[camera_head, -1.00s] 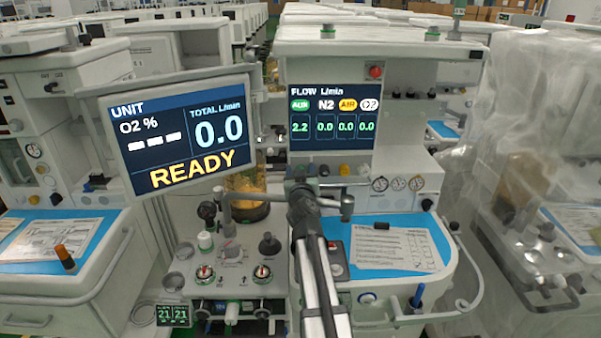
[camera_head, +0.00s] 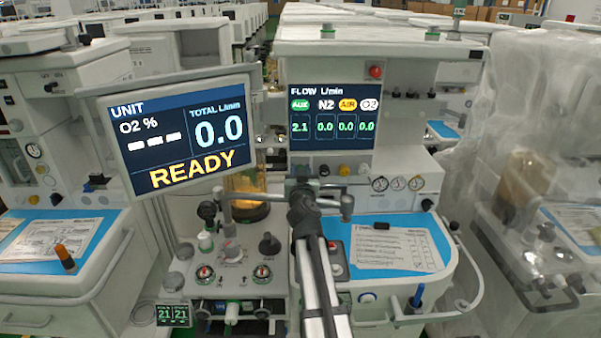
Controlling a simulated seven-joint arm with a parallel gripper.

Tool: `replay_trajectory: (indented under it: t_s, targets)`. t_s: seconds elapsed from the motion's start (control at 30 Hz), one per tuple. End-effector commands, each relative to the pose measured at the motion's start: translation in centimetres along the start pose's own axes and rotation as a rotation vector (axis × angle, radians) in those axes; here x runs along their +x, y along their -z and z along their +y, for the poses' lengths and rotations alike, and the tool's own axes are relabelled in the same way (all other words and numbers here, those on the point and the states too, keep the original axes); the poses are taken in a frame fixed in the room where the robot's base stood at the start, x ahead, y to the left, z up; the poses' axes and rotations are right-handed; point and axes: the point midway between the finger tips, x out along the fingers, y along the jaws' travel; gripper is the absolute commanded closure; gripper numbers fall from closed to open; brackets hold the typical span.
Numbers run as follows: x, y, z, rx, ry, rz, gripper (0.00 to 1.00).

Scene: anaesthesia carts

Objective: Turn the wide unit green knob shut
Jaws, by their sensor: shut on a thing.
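The wide unit (camera_head: 400,48) stands in the middle, with its flow screen (camera_head: 332,132) above a row of knobs. The screen reads 2.1 under the green label and 0.0 under N2, AIR and O2. My gripper (camera_head: 301,172) is at the left end of the knob row, shut on the green knob.
A tilted monitor (camera_head: 180,140) reading READY stands close on the left. Dials (camera_head: 397,183) sit right of the knobs. Below are a blue work surface (camera_head: 432,232) with a paper (camera_head: 395,250), and a valve panel (camera_head: 235,262). A plastic-covered cart (camera_head: 545,100) stands at right.

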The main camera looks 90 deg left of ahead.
Motion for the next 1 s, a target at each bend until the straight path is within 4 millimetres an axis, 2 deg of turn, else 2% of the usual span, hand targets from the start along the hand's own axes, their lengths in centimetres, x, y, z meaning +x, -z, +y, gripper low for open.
replay_trajectory:
  t_s: [0.23,0.57,0.6,0.83,1.0]
  targets:
    - [0.01,0.07,0.02,0.134,0.001,0.001,0.97]
    - [0.02,0.08,0.02,0.146,0.001,0.001,0.97]
    - [0.02,0.09,0.02,0.146,0.001,0.001,0.64]
    - [0.01,0.05,0.02,0.146,0.001,0.001,0.42]
    - [0.01,0.03,0.03,0.146,0.0,0.0,0.41]
